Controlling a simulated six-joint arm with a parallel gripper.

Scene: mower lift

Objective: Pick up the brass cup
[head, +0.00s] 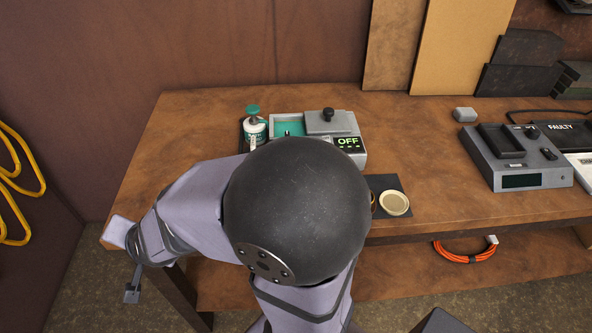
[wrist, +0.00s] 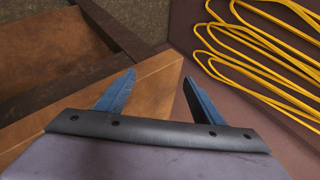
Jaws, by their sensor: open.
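A small gold-coloured edge (head: 373,202), which may be the brass cup, shows beside my arm on a dark mat (head: 388,184). Most of it is hidden behind my arm, so I cannot be sure what it is. A pale cream dish (head: 394,203) sits on the same mat, just to its right. In the wrist view my gripper (wrist: 160,76) is open and empty, with its two blue fingers apart near the bench's corner. No cup shows in that view. In the head view my arm reaches left, past the bench's left end, far from the mat.
A grey machine (head: 349,155) reading OFF, with a teal basin (head: 287,125), stands behind my arm. A green-topped bottle (head: 254,128) is at its left. A grey device (head: 515,160) stands at the right. Yellow cable (head: 18,185) hangs at the left wall. The bench between mat and device is clear.

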